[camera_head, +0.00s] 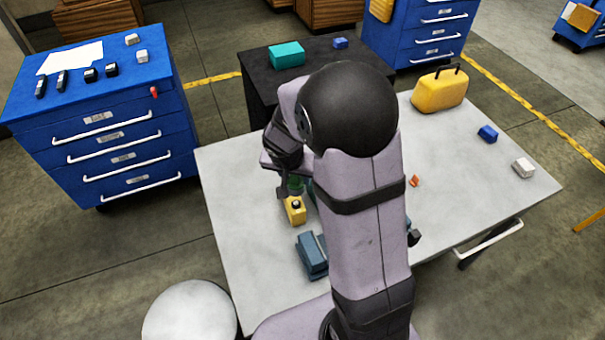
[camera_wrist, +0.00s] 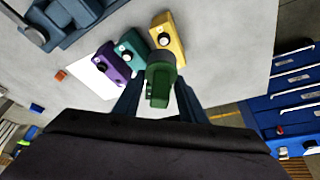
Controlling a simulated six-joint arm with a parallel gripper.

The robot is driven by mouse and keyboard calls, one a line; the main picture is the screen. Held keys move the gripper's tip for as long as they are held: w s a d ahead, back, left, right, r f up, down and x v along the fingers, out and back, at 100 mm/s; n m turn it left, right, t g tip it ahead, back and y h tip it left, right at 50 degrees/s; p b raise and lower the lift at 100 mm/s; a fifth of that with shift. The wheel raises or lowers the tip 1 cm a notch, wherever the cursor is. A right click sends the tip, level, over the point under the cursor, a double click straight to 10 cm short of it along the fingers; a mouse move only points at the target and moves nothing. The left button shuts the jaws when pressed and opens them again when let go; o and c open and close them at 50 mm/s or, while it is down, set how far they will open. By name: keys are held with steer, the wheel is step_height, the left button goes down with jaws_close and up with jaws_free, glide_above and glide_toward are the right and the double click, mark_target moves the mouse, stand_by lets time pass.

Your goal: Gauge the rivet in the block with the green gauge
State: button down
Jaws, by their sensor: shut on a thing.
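My gripper (camera_wrist: 160,92) is shut on the green gauge (camera_wrist: 160,72) and holds it with its round end pointing away from the wrist. In the head view my gripper (camera_head: 292,190) is partly hidden by my arm, with the green gauge (camera_head: 296,184) showing just above a yellow gauge (camera_head: 295,213). In the wrist view the held gauge is beside the yellow gauge (camera_wrist: 169,32) and the teal gauge (camera_wrist: 132,50). I cannot tell whether they touch. A blue-grey block or fixture (camera_head: 312,256) stands on the table. I cannot make out a rivet.
A purple gauge (camera_wrist: 113,66) completes the row. The pale table (camera_head: 245,255) is clear at its left front. A yellow case (camera_head: 439,90), a blue block (camera_head: 487,134) and a white block (camera_head: 523,168) are on the right. A small orange piece (camera_head: 414,181) lies beside my arm.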

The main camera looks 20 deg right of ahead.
steer(key=b, duration=0.4)
glide_above(297, 201)
steer(key=shift+f, duration=2.5)
steer(key=shift+a, duration=0.1)
steer(key=shift+f+b, duration=0.15)
steer(key=shift+b, duration=0.25)
steer(key=shift+f+b, duration=1.15)
steer(key=shift+b, duration=0.1)
steer(key=shift+f, duration=0.15)
steer(key=shift+r, duration=0.2)
